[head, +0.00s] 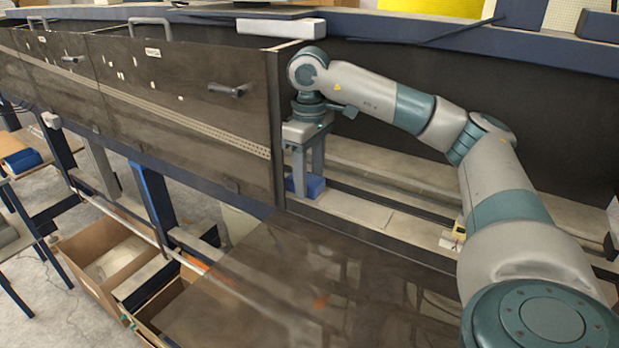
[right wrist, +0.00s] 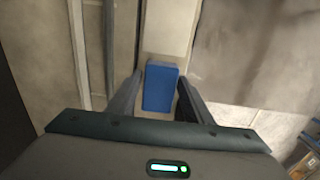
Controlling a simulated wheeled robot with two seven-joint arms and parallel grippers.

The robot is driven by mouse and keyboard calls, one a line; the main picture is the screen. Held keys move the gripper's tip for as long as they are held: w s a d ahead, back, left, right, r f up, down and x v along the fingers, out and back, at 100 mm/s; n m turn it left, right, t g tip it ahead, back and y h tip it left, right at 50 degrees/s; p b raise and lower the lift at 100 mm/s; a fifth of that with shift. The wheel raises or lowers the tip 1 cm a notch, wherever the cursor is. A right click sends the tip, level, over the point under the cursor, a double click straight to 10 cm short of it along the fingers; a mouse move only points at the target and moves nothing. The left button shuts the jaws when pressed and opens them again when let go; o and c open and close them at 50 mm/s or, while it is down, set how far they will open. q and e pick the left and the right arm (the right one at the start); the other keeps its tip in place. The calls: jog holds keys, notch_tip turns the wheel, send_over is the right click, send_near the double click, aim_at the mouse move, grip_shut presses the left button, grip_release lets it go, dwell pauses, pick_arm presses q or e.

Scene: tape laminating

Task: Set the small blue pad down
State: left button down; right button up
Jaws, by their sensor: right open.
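The small blue pad (head: 306,187) rests on the pale ledge (head: 350,209) inside the dark machine, beside the end of the dark front panel. My right gripper (head: 305,182) points down over the pad, its fingers on either side of it. In the right wrist view the blue pad (right wrist: 160,88) lies between the two open fingers (right wrist: 158,95), and a narrow gap shows on at least one side. I cannot tell whether either finger touches it. My left gripper is not in view.
The dark front panel (head: 180,100) stands close to the left of my right gripper. A dark glossy surface (head: 320,280) lies in front of the ledge. Cardboard boxes (head: 95,250) stand on the floor at lower left. The ledge right of the pad is mostly clear.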

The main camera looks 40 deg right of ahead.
aim_at(309, 180)
notch_tip(309, 180, up, 12)
jog(key=p, duration=0.7)
jog(key=shift+a+f, duration=0.1)
jog(key=shift+f, duration=0.05)
